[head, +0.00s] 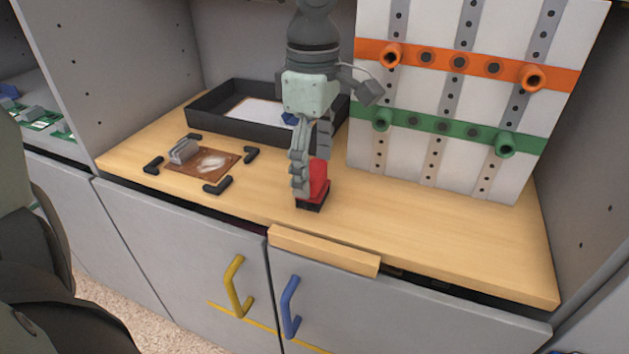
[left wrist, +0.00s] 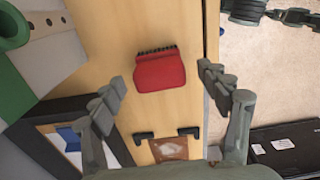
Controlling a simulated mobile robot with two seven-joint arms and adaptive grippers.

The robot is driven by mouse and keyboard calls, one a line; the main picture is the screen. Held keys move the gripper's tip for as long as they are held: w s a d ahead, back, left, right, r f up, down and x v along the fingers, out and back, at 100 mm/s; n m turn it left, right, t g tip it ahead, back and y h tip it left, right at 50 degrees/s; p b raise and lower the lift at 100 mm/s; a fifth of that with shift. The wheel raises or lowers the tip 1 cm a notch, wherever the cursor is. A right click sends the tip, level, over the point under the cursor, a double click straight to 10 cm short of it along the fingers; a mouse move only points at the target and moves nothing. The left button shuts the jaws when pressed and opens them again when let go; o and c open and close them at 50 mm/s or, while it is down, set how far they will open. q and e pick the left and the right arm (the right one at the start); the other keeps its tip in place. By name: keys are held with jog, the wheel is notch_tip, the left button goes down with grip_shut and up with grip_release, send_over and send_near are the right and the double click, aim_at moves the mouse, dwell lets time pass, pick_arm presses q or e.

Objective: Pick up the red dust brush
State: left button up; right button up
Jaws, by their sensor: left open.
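The red dust brush (head: 318,183) stands on the wooden worktop near its front edge, with a red body and dark bristles. In the left wrist view the brush (left wrist: 160,72) lies ahead, between the lines of the two fingers and beyond their tips. My left gripper (head: 312,165) points down over the worktop at the brush, and one finger hides part of it. In the left wrist view my left gripper (left wrist: 160,85) has its fingers wide apart with nothing between them. Whether a finger touches the brush I cannot tell. My right gripper is not in view.
A black tray (head: 225,126) stands at the back left. A brown board (head: 212,164) with a grey part lies between black corner brackets (head: 218,186). A white panel (head: 425,165) with orange and green peg rails stands at the right. The front right worktop is clear.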

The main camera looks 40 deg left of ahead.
pick_arm(q)
jog(key=shift+f, duration=1.15)
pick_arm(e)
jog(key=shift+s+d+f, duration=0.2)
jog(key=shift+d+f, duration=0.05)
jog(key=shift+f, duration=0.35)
pick_arm(q)
jog(key=shift+c, duration=1.1)
jog(key=c, duration=1.1)
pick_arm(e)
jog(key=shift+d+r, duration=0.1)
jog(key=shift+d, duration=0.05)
pick_arm(q)
jog(key=shift+o, duration=0.2)
jog(key=shift+r, duration=0.15)
